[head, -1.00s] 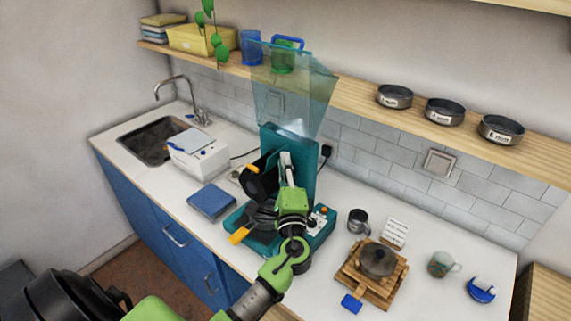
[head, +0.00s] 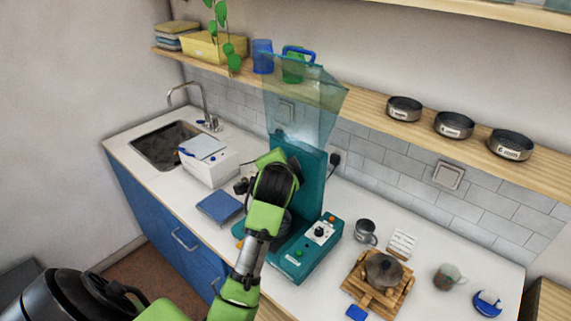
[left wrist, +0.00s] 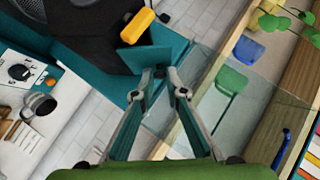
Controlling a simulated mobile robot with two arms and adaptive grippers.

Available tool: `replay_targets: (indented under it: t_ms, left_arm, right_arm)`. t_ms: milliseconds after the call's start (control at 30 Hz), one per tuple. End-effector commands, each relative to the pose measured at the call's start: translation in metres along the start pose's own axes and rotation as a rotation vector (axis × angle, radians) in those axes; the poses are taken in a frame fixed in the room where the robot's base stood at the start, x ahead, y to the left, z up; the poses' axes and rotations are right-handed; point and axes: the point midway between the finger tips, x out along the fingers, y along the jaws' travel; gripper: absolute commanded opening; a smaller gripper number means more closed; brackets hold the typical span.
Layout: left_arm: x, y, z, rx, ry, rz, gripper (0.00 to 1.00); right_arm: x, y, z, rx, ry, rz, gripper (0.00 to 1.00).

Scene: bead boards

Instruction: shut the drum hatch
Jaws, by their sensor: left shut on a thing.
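The teal machine (head: 312,200) stands on the counter with a clear hopper (head: 305,100) above it. My left gripper (left wrist: 161,73) is shut on a small dark part at the edge of the machine's teal upper panel (left wrist: 155,57). In the left wrist view a black drum-like part (left wrist: 95,45) with an orange handle (left wrist: 137,27) lies beyond the fingertips, apart from them. In the head view my left arm covers the front of the machine and hides the drum and the fingertips. I cannot tell how far the hatch stands open. My right gripper is not in view.
A blue flat box (head: 219,207) and a white box (head: 208,168) stand left of the machine, near the sink (head: 165,146). A metal cup (head: 365,232) and a wooden stand (head: 357,284) with a dark pot stand to its right. A shelf (head: 365,113) runs behind.

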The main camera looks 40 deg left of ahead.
Motion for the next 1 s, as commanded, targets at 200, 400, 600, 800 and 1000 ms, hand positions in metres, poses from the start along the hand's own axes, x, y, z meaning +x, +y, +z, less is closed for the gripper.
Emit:
replay_targets:
  t_ms: [200, 400, 600, 800, 1000]
  left_arm:
    - [0.008, -0.009, 0.008, -0.148, -0.001, 0.142, 0.00]
    - [0.015, -0.012, 0.015, -0.282, -0.002, 0.278, 0.00]
    - [0.022, -0.014, 0.024, -0.411, -0.004, 0.409, 0.00]
    - [0.029, -0.013, 0.030, -0.520, -0.004, 0.518, 0.00]
    - [0.033, -0.011, 0.034, -0.598, -0.004, 0.598, 0.00]
  right_arm:
    - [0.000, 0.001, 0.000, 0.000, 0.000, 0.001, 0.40]
    - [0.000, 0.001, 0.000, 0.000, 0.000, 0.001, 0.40]
    - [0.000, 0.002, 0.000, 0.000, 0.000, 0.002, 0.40]
    - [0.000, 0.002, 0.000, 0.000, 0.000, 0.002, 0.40]
    - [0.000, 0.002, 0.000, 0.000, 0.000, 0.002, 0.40]
